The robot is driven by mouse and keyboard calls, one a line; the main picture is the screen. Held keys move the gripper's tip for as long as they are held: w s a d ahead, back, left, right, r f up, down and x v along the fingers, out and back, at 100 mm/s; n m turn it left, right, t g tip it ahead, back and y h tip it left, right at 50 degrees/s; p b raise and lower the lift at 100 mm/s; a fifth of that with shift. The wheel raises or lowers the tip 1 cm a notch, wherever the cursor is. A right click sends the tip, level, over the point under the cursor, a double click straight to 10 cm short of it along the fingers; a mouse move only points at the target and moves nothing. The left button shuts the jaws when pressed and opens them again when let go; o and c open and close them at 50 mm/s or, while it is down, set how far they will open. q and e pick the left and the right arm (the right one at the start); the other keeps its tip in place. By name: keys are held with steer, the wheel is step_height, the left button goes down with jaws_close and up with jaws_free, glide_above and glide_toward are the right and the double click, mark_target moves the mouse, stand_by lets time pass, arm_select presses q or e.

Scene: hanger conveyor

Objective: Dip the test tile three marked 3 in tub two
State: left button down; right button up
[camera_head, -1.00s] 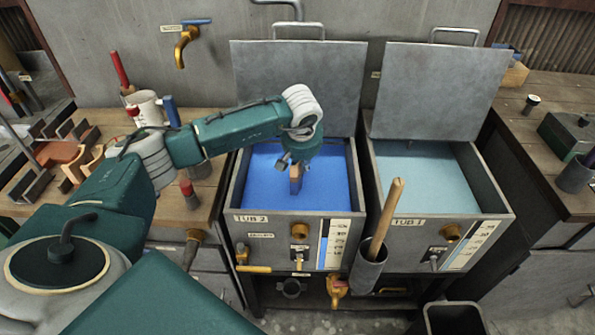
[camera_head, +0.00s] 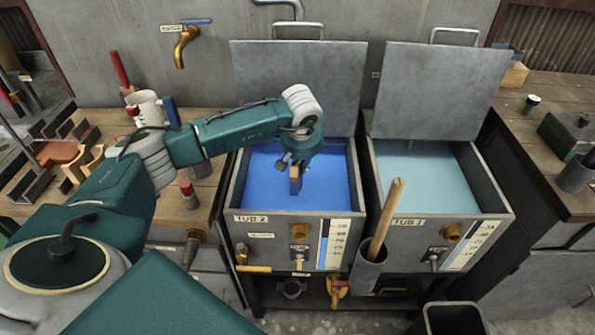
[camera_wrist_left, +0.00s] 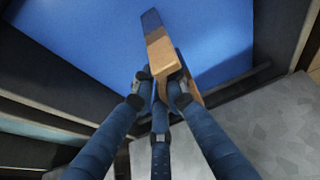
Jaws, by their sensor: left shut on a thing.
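My left gripper (camera_head: 294,167) hangs over the open tub two (camera_head: 288,229), labelled TUB 2, which holds blue liquid (camera_head: 333,190). The gripper is shut on a narrow tan tile (camera_head: 295,186), which points down at the liquid. In the left wrist view my left gripper (camera_wrist_left: 160,88) holds the tile (camera_wrist_left: 163,57) between its fingers. The tile's far end is darker, brown and then dark blue-grey, against the blue liquid. I cannot tell whether that end is under the surface. No number 3 can be read on it. My right gripper is not in view.
Tub one (camera_head: 446,228) with pale blue-green liquid stands close on the right. Both lids (camera_head: 300,88) stand raised behind the tubs. A wooden-handled tool (camera_head: 386,215) stands in a holder between the tub fronts. Benches flank the tubs, and the left one (camera_head: 205,185) carries several objects.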

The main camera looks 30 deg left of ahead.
arm_select(q)
steer(key=shift+r+p, duration=3.6)
steer(key=shift+r, duration=2.45)
